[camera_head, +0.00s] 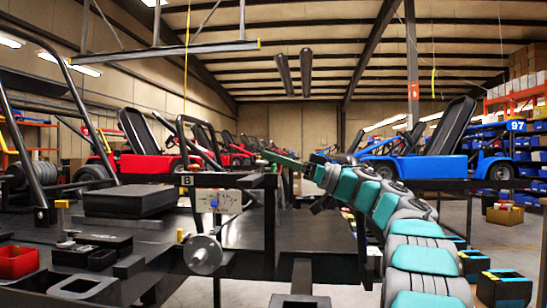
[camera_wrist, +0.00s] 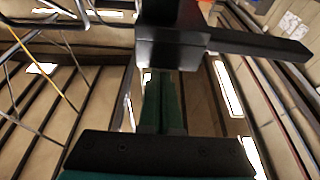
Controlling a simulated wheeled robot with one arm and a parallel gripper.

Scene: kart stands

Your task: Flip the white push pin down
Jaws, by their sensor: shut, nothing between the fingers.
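I cannot make out a white push pin in either view. A pale control panel (camera_head: 218,201) with a blue knob (camera_head: 214,204) is mounted on the front of the black kart stand, left of centre. My gripper (camera_head: 266,154) reaches left from the arm, above and right of the panel. In the wrist view its green fingers (camera_wrist: 161,74) lie together, shut and empty. Their tips end just under a black block (camera_wrist: 170,48) with a bar to the right. Whether they touch it I cannot tell.
A metal disc (camera_head: 203,254) sticks out below the panel. A black box (camera_head: 130,202) and a red bin (camera_head: 17,262) rest on the stand's left. A blue kart (camera_head: 420,165) stands right, red karts (camera_head: 145,163) behind.

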